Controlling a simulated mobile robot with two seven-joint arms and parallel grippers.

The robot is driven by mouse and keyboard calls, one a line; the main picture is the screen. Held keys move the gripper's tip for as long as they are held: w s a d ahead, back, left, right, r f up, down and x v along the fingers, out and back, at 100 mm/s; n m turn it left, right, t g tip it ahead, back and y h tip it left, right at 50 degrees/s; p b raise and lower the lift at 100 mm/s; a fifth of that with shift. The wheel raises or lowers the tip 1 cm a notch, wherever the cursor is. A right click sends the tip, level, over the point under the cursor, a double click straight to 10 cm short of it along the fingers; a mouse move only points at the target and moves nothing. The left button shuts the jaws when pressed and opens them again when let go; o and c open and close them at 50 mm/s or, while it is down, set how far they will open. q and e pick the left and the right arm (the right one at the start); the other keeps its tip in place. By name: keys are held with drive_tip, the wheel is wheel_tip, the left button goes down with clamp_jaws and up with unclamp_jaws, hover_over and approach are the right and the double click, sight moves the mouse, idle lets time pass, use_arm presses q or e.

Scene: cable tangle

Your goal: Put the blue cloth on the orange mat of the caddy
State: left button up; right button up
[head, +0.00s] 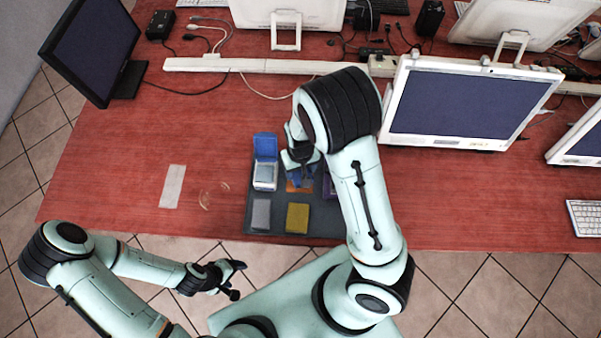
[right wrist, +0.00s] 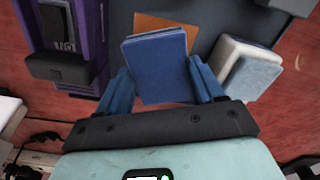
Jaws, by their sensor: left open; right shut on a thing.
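My right gripper (right wrist: 162,88) is shut on the blue cloth (right wrist: 157,66), a folded block between its two blue fingers. The cloth shows in part under my right gripper (head: 299,161) in the head view. The orange mat (right wrist: 157,21) shows just beyond the cloth in the right wrist view, partly covered by it. In the head view a small part of the orange mat (head: 299,188) shows below the gripper. The dark caddy (head: 279,228) lies near the table's front edge. My left gripper (head: 238,280) is open and empty, off the table's front edge.
A pale strip (head: 172,186) lies to the left on red tabletop. Monitors and cables fill the back.

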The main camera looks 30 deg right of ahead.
sight(301, 171)
wheel_tip(301, 171, down, 3)
drive_tip(key=shift+f+b, duration=0.2)
drive_tip(key=shift+b, duration=0.1)
use_arm(q)
drive_tip(key=shift+s+f, duration=0.5)
use_arm(e)
drive_tip(key=shift+r, duration=0.1)
drive_tip(key=shift+w, duration=0.1)
drive_tip(key=shift+f, duration=0.25)
drive_tip(key=o, duration=0.9)
drive_tip(key=shift+r, duration=0.1)
use_arm(q)
drive_tip(key=shift+s+f, duration=0.1)
use_arm(e)
drive_tip(key=shift+o, duration=0.2)
